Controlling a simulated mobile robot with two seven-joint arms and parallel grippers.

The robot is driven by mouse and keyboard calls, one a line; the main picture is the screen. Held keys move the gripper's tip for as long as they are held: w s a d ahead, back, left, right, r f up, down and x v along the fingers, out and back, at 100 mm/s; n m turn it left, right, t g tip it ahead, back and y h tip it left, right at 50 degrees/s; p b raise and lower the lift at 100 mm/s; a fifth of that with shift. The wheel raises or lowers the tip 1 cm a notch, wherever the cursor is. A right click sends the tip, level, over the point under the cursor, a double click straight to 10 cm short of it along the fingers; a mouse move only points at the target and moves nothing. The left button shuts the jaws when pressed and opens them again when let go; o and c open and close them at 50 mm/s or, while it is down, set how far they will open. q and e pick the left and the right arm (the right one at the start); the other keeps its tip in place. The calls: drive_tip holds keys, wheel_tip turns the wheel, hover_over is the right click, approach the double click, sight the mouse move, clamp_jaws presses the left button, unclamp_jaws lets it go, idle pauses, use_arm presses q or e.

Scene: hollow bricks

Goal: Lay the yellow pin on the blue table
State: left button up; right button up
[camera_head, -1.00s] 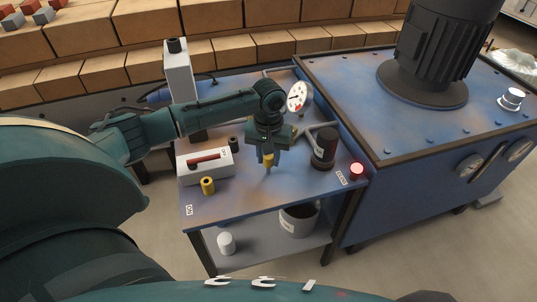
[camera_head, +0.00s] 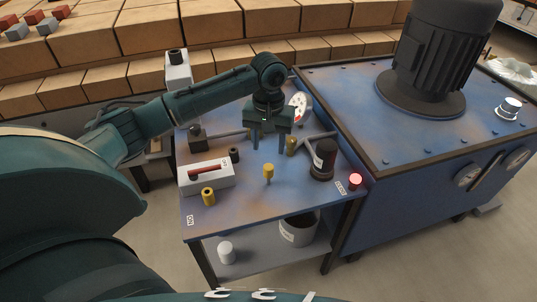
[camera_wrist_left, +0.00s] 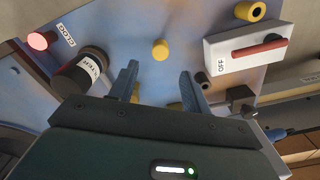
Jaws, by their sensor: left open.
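The yellow pin (camera_head: 268,171) stands upright on the blue table (camera_head: 245,202), its wider head up and a thinner stem below. It also shows from above in the left wrist view (camera_wrist_left: 160,50). My left gripper (camera_head: 269,143) is open and empty, pointing down, above and behind the pin and apart from it. Its two fingers also show spread in the left wrist view (camera_wrist_left: 160,72). A second yellow piece (camera_head: 291,146) sits behind the gripper, partly hidden. My right gripper is not in view.
A hollow yellow cylinder (camera_head: 208,196) and a white box with a red handle (camera_head: 206,175) stand at left. A dark labelled canister (camera_head: 323,160) and a glowing red lamp (camera_head: 355,181) are at right. The table's front middle is clear.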

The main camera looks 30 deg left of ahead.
use_arm(q)
drive_tip(key=s+d+f+m+t+h, duration=0.2)
drive_tip(key=s+d+f+m+h, duration=0.15)
drive_tip(key=d+f, duration=0.4)
drive_tip(key=s+d+f+m+t+h, duration=0.2)
drive_tip(key=s+d+f, duration=0.2)
drive_tip(key=d, duration=0.7)
drive_tip(key=s+a+r+t, duration=0.1)
drive_tip(key=s+r+t, duration=0.2)
drive_tip(key=s+t, duration=0.5)
drive_tip(key=s+y, duration=0.1)
drive_tip(key=s, duration=0.2)
drive_tip(key=shift+r, duration=0.35)
drive_tip(key=shift+a, duration=0.1)
